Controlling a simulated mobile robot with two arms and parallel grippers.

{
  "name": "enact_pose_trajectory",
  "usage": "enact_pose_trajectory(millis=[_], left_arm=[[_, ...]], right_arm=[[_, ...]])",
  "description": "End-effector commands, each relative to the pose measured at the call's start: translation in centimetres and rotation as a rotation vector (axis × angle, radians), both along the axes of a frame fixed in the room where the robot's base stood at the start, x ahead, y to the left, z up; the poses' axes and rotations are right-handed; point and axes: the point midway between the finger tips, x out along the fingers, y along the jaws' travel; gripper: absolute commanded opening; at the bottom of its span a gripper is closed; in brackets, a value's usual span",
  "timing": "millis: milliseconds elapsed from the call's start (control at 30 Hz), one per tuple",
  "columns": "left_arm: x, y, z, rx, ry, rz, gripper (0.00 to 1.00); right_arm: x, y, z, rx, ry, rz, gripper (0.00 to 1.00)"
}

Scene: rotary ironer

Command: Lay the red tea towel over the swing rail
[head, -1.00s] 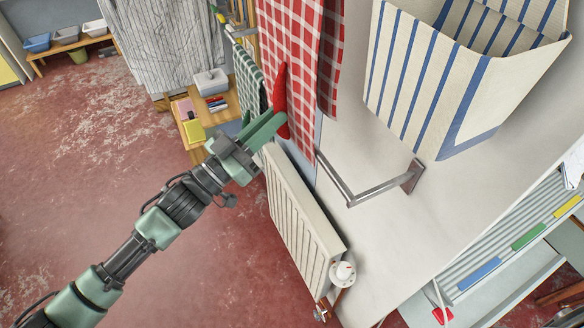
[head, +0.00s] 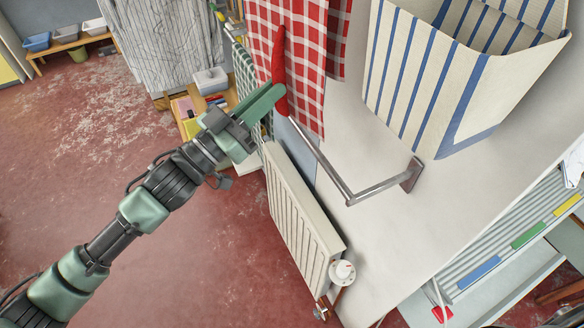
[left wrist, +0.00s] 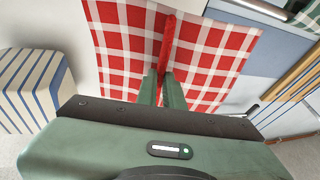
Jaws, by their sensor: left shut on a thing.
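The red tea towel, red-and-white checked (head: 300,75), hangs spread at the top middle of the head view, its upper end out of frame. My left gripper (head: 275,98) is shut on a solid red fold at the towel's near face. In the left wrist view the fold (left wrist: 167,45) stands between the two green fingers (left wrist: 162,88), with the checked cloth behind. The metal swing rail (head: 375,190) comes out from a wall bracket, bends and runs up to the towel's lower edge. Its far part is hidden there. My right gripper is not in view.
A white radiator (head: 300,215) stands below the rail. A blue-striped cloth bin (head: 425,80) is on the wall to the right. A green checked cloth (head: 243,75) hangs behind my gripper. A small wooden table (head: 188,128) stands beyond.

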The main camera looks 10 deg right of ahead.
Motion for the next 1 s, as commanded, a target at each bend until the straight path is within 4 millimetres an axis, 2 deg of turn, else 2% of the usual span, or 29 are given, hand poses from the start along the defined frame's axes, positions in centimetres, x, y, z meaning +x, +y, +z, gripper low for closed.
enact_pose_trajectory(millis=[1000], left_arm=[[-2.5, 7.3, 0.0, 0.002, -0.001, 0.002, 0.00]], right_arm=[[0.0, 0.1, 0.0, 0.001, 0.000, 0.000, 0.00]])
